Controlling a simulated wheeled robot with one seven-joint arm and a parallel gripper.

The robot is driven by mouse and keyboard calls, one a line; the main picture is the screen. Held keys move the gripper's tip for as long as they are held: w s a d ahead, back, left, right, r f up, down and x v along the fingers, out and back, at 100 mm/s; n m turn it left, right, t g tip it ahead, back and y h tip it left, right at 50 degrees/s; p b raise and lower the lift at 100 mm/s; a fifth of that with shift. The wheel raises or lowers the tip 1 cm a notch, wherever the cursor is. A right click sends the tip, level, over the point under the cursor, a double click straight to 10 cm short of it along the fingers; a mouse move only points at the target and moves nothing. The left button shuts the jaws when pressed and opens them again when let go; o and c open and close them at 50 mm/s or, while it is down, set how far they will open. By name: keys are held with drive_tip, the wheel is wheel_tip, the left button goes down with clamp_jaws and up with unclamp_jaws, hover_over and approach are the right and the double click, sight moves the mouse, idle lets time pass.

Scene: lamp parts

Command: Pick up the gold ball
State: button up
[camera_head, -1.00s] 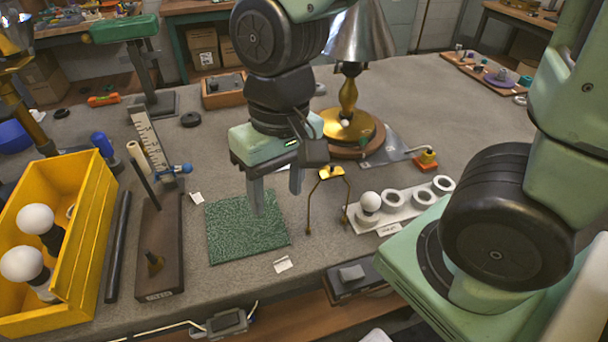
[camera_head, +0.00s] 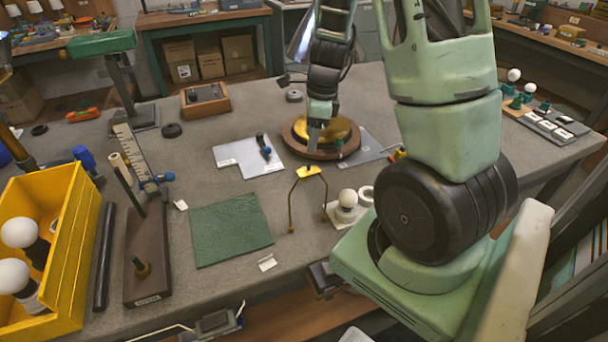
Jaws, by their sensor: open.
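I cannot make out a separate gold ball with certainty. A lamp stands at the back centre, with a round wooden base (camera_head: 300,149) and a shiny gold plate (camera_head: 348,131) on top. Its silver shade (camera_head: 299,42) shows only in part behind my arm, which hides the stem. My gripper (camera_head: 315,146) is open, pointing down over or in front of the left part of the gold plate. Its fingers are seen nearly edge-on.
A green mat (camera_head: 231,230) lies empty at front centre. A thin gold wire frame (camera_head: 309,190) stands right of it. A white bulb (camera_head: 348,198) sits in a pale holder. A white sheet (camera_head: 232,157) lies left of the lamp. A yellow bin (camera_head: 75,235) with bulbs stands left.

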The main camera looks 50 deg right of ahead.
drive_tip(key=f, duration=0.3)
drive_tip(key=w+f, duration=0.1)
drive_tip(key=f, duration=0.3)
drive_tip(key=a+f+b, duration=0.1)
drive_tip(key=f, duration=0.2)
drive_tip(key=shift+w+f, duration=0.2)
drive_tip(key=shift+f, duration=0.05)
drive_tip(key=c, duration=1)
